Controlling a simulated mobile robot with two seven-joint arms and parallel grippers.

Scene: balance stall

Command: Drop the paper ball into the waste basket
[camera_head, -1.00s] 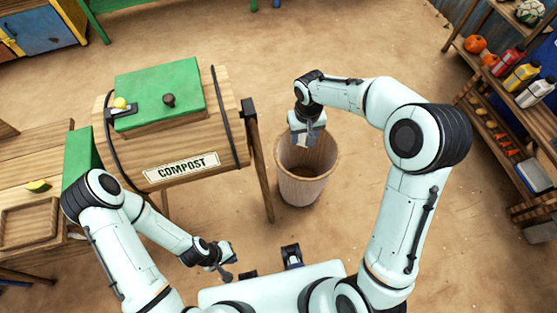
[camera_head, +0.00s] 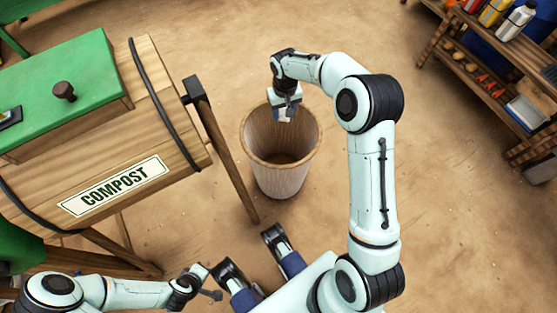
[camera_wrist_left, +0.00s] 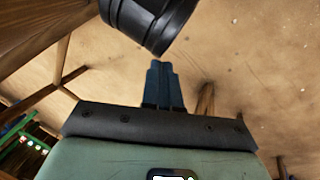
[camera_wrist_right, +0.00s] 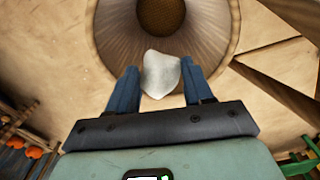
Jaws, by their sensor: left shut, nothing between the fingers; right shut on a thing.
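The waste basket (camera_head: 283,185) is a round, open wooden bin on the ground in the middle of the head view. My right gripper (camera_head: 286,115) is over the far part of its opening. In the right wrist view the right gripper (camera_wrist_right: 162,85) is shut on the white crumpled paper ball (camera_wrist_right: 160,74), with the basket (camera_wrist_right: 112,30) opening beyond it. In the head view the paper ball (camera_head: 285,119) shows only as a small pale patch below the fingers. My left gripper (camera_head: 212,294) is low at the left, shut and empty; its closed fingers also show in the left wrist view (camera_wrist_left: 162,72).
A wooden shelf (camera_head: 500,65) with bottles stands at the far right. The dirt floor around the basket's right is clear.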

